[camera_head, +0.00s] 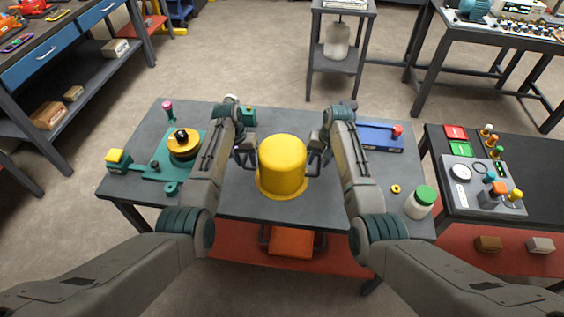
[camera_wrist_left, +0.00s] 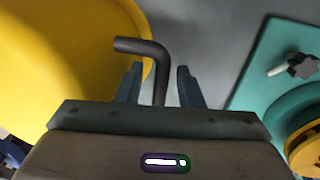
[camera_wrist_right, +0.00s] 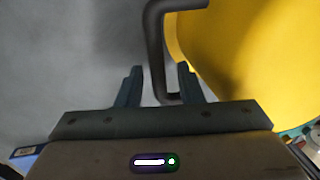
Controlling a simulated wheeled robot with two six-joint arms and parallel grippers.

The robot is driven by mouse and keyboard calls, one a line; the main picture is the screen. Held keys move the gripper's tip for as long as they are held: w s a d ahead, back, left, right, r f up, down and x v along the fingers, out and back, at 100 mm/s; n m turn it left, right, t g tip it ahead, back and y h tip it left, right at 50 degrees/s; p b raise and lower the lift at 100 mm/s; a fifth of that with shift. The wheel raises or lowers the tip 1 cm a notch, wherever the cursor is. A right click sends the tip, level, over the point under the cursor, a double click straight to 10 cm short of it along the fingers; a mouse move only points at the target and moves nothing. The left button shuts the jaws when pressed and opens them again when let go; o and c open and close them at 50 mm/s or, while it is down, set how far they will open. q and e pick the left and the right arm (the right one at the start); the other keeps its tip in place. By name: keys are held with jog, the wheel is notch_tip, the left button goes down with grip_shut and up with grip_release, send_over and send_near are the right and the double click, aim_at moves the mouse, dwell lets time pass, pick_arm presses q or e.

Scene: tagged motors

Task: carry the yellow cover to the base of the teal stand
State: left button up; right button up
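The yellow cover (camera_head: 282,163), a domed cylinder with a wide bottom flange, is upright at the middle of the grey table. It has dark bar handles on both sides. The teal stand's base (camera_head: 155,171) lies to the left, carrying a yellow and black round part (camera_head: 183,142). My left gripper (camera_head: 243,150) is at the cover's left handle (camera_wrist_left: 158,75); its fingers are apart on either side of the bar, with gaps. My right gripper (camera_head: 319,150) is at the right handle (camera_wrist_right: 156,45), fingers likewise apart around the bar. My arms hide part of the table.
A blue box (camera_head: 377,137) lies at the table's back right. A white jar with a green lid (camera_head: 420,202) and a small yellow ring (camera_head: 395,189) are at the right front. A side table (camera_head: 455,215) with coloured parts stands further right.

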pick_arm(q)
grip_shut()
pick_arm(e)
grip_shut()
pick_arm(q)
jog(key=shift+r, duration=0.1)
pick_arm(e)
jog(key=shift+r, duration=0.15)
dwell(0.9)
